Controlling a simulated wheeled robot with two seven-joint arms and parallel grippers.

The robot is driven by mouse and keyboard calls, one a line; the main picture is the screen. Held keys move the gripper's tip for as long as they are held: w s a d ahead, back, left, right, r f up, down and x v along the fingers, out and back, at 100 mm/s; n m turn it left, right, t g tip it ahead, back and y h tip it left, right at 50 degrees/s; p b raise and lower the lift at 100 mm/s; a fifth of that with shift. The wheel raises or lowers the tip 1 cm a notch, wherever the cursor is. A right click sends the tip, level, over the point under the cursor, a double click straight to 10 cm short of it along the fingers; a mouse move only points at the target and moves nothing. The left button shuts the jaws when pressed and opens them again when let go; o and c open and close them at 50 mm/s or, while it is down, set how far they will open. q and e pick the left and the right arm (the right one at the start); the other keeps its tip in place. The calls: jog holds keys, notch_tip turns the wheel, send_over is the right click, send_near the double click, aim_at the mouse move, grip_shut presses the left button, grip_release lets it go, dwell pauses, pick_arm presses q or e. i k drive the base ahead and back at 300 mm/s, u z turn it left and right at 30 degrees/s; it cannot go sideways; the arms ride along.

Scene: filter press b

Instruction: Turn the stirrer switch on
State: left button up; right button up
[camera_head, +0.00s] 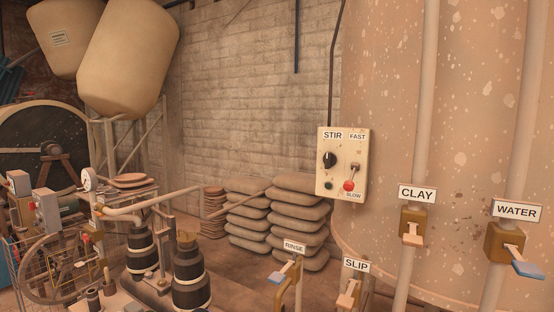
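The stirrer control box (342,162) is a cream panel in front of the large clay-coloured tank. Under its STIR label sits a round black rotary switch (329,160). Below that is a small dark green lamp or button (328,185), which does not look lit. To the right, a lever with a red knob (349,186) points down, at the SLOW end of its FAST–SLOW range. The exact pointer direction of the black switch is too small to tell. Neither of my grippers is in view.
Valve levers labelled RINSE (284,273), SLIP (347,297), CLAY (412,235) and WATER (515,256) stand below and right of the box. Stacked sacks (299,218) lie left of it. Pump machinery (190,272) fills the lower left. The space directly before the box looks clear.

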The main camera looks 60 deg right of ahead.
aim_at(330, 158)
jog(key=i, duration=0.45)
jog(key=z, duration=2.8)
